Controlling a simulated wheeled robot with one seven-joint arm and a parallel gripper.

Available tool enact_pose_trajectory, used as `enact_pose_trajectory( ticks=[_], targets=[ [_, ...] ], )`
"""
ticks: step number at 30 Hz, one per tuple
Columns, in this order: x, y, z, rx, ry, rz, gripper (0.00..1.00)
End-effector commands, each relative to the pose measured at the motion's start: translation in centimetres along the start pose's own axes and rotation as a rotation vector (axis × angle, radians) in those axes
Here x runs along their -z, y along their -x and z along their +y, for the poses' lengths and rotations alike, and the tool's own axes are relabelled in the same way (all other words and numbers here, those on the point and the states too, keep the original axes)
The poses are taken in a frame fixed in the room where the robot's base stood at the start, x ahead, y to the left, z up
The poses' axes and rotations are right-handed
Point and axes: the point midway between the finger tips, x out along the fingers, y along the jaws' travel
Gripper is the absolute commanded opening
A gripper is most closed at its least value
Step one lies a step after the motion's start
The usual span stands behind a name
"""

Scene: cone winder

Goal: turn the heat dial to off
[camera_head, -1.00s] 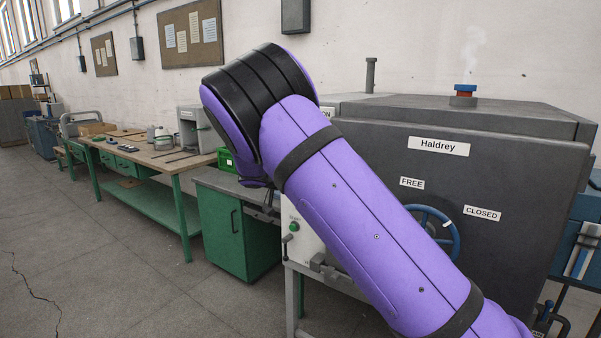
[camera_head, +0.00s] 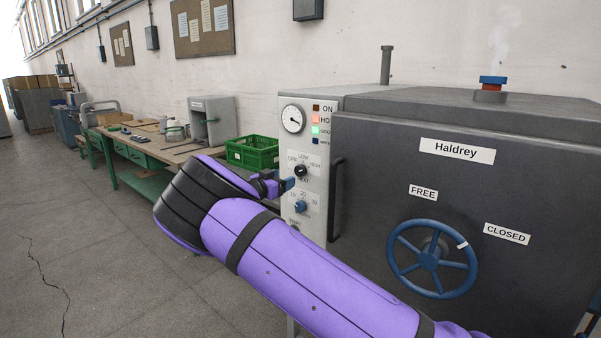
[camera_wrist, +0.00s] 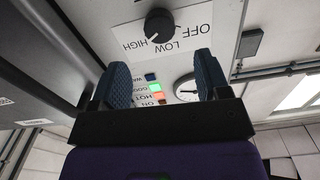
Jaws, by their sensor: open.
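The heat dial (camera_head: 301,171) is a black knob on the white control panel, ringed by OFF, LOW and HIGH labels. In the wrist view the dial (camera_wrist: 158,25) shows upside down at the top, beyond the fingertips. Its pale pointer mark faces down-left there, towards the side between LOW and HIGH; I cannot tell the exact setting. My gripper (camera_head: 284,184) is close in front of the panel, just left of and below the dial. In the wrist view my gripper (camera_wrist: 163,76) is open, its two blue fingers wide apart with nothing between them.
A blue knob (camera_head: 300,207) sits below the dial. A gauge (camera_head: 293,119) and lamps are above; the red and green ones are lit. A dark vertical handle (camera_head: 336,200) stands right of the panel. A blue handwheel (camera_head: 431,259) is on the door. A green crate (camera_head: 252,152) is behind.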

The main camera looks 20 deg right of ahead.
Motion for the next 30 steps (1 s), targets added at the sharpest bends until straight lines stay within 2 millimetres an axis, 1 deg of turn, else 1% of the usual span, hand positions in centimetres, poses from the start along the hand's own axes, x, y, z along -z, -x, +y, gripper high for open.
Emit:
enact_pose_trajectory(
  ticks=[1, 6, 9, 13, 18, 27, 28, 29, 30],
  targets=[
    [0.0, -1.1, 0.1, -0.003, 0.001, 0.001, 0.69],
    [0.0, -4.2, 0.1, -0.004, 0.0, 0.0, 0.69],
    [0.1, -5.8, 0.1, -0.003, 0.0, 0.001, 0.69],
    [0.1, -7.4, 0.1, -0.002, -0.001, 0.0, 0.69],
    [0.0, -8.5, 0.1, -0.002, 0.0, -0.001, 0.69],
    [0.0, -8.7, 0.1, -0.001, 0.0, -0.001, 0.69],
    [0.0, -8.7, 0.1, -0.001, 0.0, 0.0, 0.67],
    [0.0, -8.7, 0.1, -0.001, 0.0, 0.0, 0.6],
    [0.0, -8.7, 0.1, -0.001, 0.0, 0.0, 0.51]
  ],
)
